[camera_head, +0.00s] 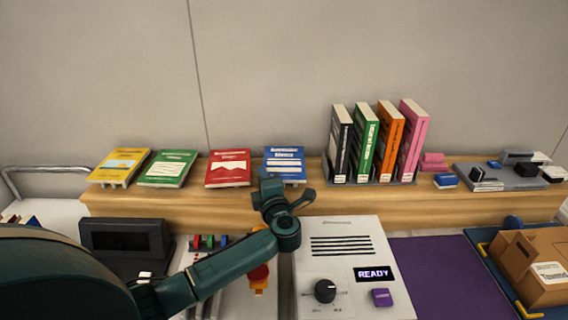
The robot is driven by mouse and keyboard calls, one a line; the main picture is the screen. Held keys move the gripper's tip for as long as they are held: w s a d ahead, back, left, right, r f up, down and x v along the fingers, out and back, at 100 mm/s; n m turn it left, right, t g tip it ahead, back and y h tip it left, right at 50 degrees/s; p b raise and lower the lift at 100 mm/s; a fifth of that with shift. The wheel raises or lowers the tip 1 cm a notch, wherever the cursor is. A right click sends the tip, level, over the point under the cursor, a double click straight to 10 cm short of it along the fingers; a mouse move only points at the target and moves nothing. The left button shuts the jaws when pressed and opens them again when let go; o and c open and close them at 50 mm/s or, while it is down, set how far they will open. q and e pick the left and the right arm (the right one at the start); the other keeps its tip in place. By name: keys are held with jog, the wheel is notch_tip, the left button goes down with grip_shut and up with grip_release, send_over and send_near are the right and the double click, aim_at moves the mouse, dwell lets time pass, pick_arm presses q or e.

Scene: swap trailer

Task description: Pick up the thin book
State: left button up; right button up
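Several thin books lean on low stands along the wooden shelf: a yellow one (120,165), a green one (167,168), a red one (228,168) and a blue one (285,160). The frame does not show which of them the task means. My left gripper (285,190) is in front of the blue book's lower left part and hides some of it. Whether the gripper touches the book, or is open or shut, I cannot tell from this angle. My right gripper is not in view.
Thick books (387,140) stand upright right of the blue book. A grey tray (510,177) with small items is at the far right of the shelf (335,203). Below are a white machine reading READY (350,245), a purple mat (445,280) and a cardboard box (525,270).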

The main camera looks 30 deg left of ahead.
pick_arm(q)
grip_shut()
jog(key=shift+r, duration=0.1)
